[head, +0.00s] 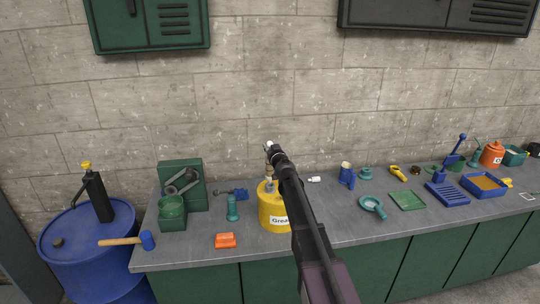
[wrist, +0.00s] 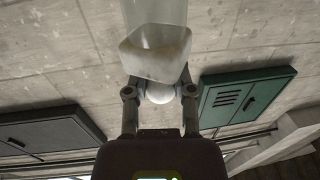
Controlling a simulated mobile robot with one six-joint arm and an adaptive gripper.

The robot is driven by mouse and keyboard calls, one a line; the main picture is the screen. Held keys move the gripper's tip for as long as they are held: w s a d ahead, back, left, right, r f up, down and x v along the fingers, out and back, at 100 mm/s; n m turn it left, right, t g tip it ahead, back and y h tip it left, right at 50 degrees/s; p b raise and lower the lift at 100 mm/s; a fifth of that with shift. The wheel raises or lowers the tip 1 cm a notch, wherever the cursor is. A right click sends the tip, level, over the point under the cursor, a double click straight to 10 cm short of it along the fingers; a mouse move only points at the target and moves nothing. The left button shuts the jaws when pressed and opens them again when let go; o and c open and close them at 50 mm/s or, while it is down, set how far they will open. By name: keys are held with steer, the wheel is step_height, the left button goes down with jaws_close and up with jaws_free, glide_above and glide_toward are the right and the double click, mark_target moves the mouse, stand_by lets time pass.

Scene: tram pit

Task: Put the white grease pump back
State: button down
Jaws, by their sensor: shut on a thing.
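My gripper (head: 273,154) is over the yellow can (head: 276,212) with the "Grease" label on the bench. It is shut on the white grease pump, whose round white knob (wrist: 160,93) sits between the fingers in the wrist view. A pale, partly see-through body of the pump (wrist: 157,52) extends beyond the fingertips there. In the head view a small white tip (head: 268,144) shows at the gripper. A pale stem shows between gripper and can top. My arm hides part of the can, and I cannot tell whether the pump touches it.
Left of the can are an orange block (head: 225,240), a teal bottle-shaped item (head: 232,208) and a green machine (head: 181,190). To the right are a small white item (head: 314,180), a blue cup (head: 347,175) and a teal magnifier-like item (head: 373,207). Grey bench top (head: 330,222) is bare in front.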

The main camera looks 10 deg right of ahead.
steer(key=shift+s+f+b, duration=0.15)
steer(key=shift+f+b, duration=0.95)
steer(key=shift+f, duration=0.6)
steer(key=shift+c, duration=2.3)
jaws_free()
steer(key=s+d, duration=0.2)
steer(key=s, duration=1.1)
steer(key=shift+s, duration=0.35)
